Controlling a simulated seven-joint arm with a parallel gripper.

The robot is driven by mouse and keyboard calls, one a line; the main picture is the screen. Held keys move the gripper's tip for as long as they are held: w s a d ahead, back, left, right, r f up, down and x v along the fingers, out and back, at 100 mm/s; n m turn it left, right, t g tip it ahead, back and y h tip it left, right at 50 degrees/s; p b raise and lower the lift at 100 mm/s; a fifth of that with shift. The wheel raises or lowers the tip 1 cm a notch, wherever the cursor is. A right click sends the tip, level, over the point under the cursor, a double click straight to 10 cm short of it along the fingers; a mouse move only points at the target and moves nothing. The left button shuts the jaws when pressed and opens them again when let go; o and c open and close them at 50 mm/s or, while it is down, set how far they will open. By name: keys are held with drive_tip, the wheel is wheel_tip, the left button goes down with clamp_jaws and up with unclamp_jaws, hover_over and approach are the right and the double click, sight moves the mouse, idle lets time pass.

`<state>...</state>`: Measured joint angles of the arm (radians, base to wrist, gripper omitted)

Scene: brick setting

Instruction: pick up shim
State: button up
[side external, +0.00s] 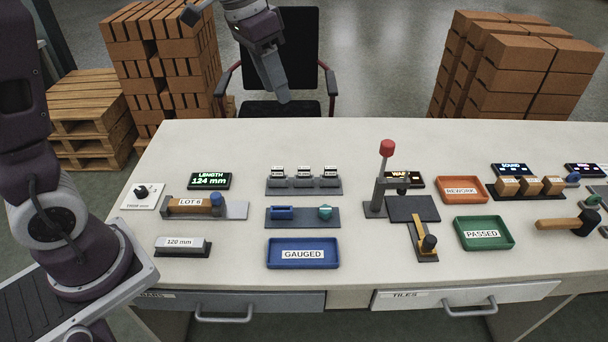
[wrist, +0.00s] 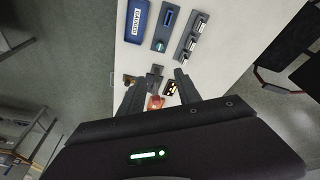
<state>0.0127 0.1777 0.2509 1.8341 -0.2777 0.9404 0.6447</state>
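No part is labelled shim, and I cannot tell for sure which one it is. A dark holder (side external: 303,191) bears three small labelled pieces (side external: 303,173); it shows in the wrist view too (wrist: 192,38). In front of it, another dark plate (side external: 301,221) bears a blue block (side external: 281,212) and a teal knob-like piece (side external: 325,212); the blue block also shows in the wrist view (wrist: 168,17). My gripper (side external: 283,99) hangs high behind the table's back edge, apart from everything. In the wrist view its two fingers (wrist: 158,88) are spread with nothing held.
A blue GAUGED tray (side external: 303,264) lies in front. A red-knobbed lever press (side external: 379,180) stands right of the holders. Orange (side external: 461,201) and green (side external: 484,246) trays lie farther right. A LOT 6 fixture (side external: 195,205) is left. A chair (side external: 300,45) stands behind.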

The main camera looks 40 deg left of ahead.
drive_tip(key=w+a+f+m+g, duration=0.1)
drive_tip(key=w+a+f, duration=0.1)
drive_tip(key=w+f, duration=0.4)
drive_tip(key=m+g+y, duration=0.2)
drive_tip(key=m, duration=0.3)
hover_over(304, 168)
drive_tip(key=f, duration=2)
drive_tip(key=shift+w+a+f, duration=0.15)
drive_tip(key=shift+w+f, duration=0.05)
drive_tip(key=shift+f, duration=0.2)
wheel_tip(304, 168, down, 7)
drive_tip(key=shift+s+f, duration=0.1)
clamp_jaws()
